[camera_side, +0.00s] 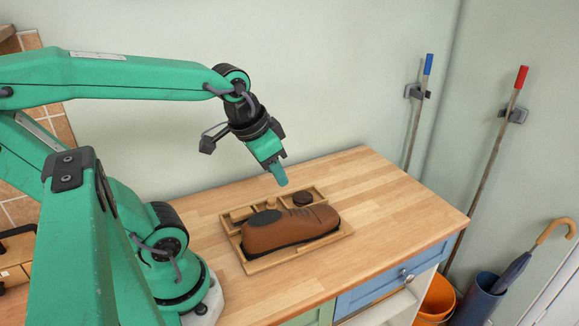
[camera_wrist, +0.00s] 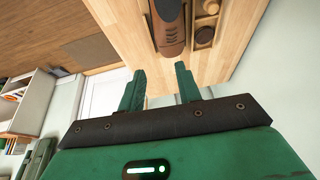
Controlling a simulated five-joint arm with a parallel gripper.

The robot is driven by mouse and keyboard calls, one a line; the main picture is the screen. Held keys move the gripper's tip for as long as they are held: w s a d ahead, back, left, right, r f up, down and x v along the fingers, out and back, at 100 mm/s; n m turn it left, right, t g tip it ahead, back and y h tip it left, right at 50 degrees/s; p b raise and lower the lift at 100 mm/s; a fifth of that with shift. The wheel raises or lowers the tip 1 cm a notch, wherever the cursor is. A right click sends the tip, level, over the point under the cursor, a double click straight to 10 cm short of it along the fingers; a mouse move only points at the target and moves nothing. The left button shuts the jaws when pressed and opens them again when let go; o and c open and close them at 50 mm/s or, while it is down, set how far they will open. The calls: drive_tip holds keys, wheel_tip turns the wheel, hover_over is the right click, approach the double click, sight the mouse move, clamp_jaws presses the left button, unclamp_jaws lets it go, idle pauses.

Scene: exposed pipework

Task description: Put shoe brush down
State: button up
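My gripper (camera_side: 279,177) hangs above the back of a wooden tray (camera_side: 287,258), clear of it. In the wrist view my gripper's two fingers (camera_wrist: 160,82) stand apart with nothing between them. A small light-wood block (camera_side: 241,213) lies in the tray's back left compartment; it may be the shoe brush, but its bristles cannot be made out. A brown shoe (camera_side: 288,229) with a dark sole lies along the tray's front, and shows in the wrist view (camera_wrist: 168,26). A dark round tin (camera_side: 303,198) sits in the tray's back right part.
The tray rests on a wooden worktop (camera_side: 390,212) with free room to its right. A pale wall rises behind. An orange bucket (camera_side: 437,300), a blue bin (camera_side: 478,302) with an umbrella (camera_side: 515,270), and two long handles stand beyond the right edge.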

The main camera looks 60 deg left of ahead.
drive_tip(key=d, duration=0.1)
drive_tip(key=d+r, duration=0.1)
drive_tip(key=s+d+t, duration=0.1)
drive_tip(key=shift+s+d+r+h, duration=0.1)
drive_tip(key=shift+d+r+h, duration=0.05)
drive_tip(key=shift+r+h, duration=0.2)
